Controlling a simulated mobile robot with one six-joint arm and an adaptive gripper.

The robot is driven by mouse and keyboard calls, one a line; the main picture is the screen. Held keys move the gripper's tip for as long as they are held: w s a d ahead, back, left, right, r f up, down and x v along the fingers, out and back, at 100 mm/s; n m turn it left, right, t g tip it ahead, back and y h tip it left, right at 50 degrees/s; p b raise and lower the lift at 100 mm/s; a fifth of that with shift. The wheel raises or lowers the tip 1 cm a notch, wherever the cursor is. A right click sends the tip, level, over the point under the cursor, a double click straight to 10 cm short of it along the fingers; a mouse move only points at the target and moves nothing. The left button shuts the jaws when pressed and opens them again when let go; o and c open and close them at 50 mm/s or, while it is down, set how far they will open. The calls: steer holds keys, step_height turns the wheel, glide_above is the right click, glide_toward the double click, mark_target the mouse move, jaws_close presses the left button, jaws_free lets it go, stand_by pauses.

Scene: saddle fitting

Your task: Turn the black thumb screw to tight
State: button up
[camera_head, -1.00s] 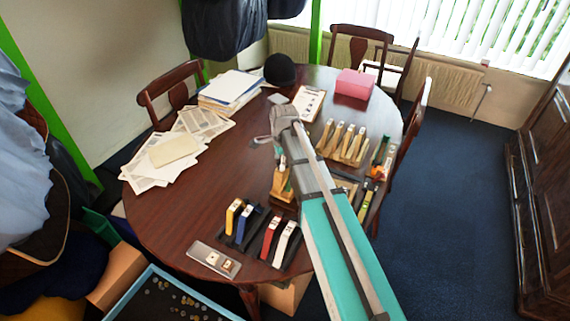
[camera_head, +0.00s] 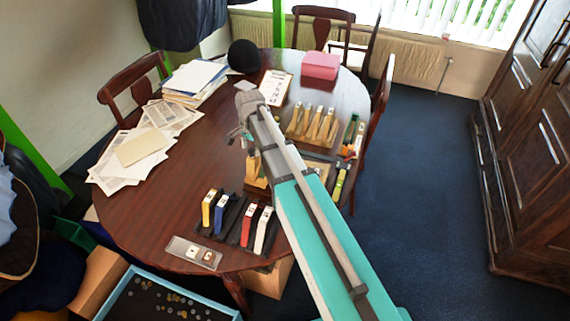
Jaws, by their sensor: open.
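My gripper (camera_head: 240,136) hangs over the middle of the table, at the end of my grey and teal arm. Its fingers are small in the picture; they look parted, with nothing seen between them. Just below it in the picture is a light wooden stand (camera_head: 255,172), partly hidden behind my arm. The black thumb screw cannot be made out; it is too small or hidden by the gripper and arm. I cannot tell whether the gripper touches the stand.
The dark wooden table (camera_head: 150,215) holds a rack of wooden pieces (camera_head: 312,125), a black rack (camera_head: 232,228) with coloured pieces, a grey tray (camera_head: 193,253), papers (camera_head: 143,147) and a pink box (camera_head: 320,66). A blue-rimmed bin (camera_head: 118,292) stands in front. The floor at right is clear.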

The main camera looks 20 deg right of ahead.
mark_target(251, 149)
steer(key=n, duration=0.5)
steer(key=shift+n, duration=0.3)
steer(key=n, duration=1.5)
steer(key=shift+h, duration=0.3)
step_height(251, 149, up, 14)
steer(key=p, duration=1.4)
steer(key=s+d+f+m+b, duration=0.2)
steer(key=s+m, duration=0.3)
steer(key=s, duration=0.4)
steer(key=s+d+f+m+b, duration=0.2)
steer(key=s+d+m, duration=0.2)
steer(key=s, duration=0.6)
steer(key=shift+d+f+m+b, duration=0.25)
steer(key=shift+f+m+b, duration=0.05)
steer(key=shift+m, duration=0.1)
